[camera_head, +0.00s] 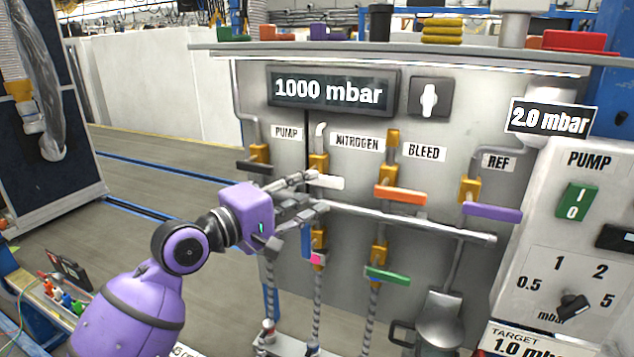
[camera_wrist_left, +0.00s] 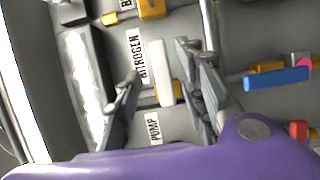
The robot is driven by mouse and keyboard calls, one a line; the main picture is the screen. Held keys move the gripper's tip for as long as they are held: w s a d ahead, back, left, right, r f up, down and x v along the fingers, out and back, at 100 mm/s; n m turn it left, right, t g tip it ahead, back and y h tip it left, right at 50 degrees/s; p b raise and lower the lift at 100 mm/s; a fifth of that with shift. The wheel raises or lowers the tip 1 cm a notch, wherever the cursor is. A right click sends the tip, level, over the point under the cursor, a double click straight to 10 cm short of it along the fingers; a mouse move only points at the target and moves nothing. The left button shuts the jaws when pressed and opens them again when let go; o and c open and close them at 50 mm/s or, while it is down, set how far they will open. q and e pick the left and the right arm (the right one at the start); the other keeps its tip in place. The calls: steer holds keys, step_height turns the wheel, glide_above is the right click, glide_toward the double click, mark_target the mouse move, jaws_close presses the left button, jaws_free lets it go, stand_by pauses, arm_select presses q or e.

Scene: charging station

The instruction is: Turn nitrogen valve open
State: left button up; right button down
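The nitrogen valve has a white handle (camera_head: 328,182) on a yellow body (camera_head: 317,161), beside the NITROGEN label (camera_head: 357,143). The handle lies level in the head view, across the pipe. My left gripper (camera_head: 312,193) is at this valve with its fingers spread. In the left wrist view, the white handle (camera_wrist_left: 163,72) stands between the two open fingers, with gaps to both sides. I cannot tell how deep it sits between them. My fingers hide part of the pipework below the handle in the head view. My right gripper is not in view.
Nearby are the black pump handle (camera_head: 257,168), orange bleed handle (camera_head: 400,195), purple REF handle (camera_head: 492,212) and green handle (camera_head: 388,277). A level pipe (camera_head: 430,222) runs just below the gripper. The display (camera_head: 331,92) reads 1000 mbar. Open floor lies left of the panel.

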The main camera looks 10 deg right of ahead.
mark_target(327, 183)
arm_select(q)
steer(key=x, duration=0.6)
steer(key=shift+w+d, duration=0.15)
steer(key=shift+d, duration=0.15)
jaws_close()
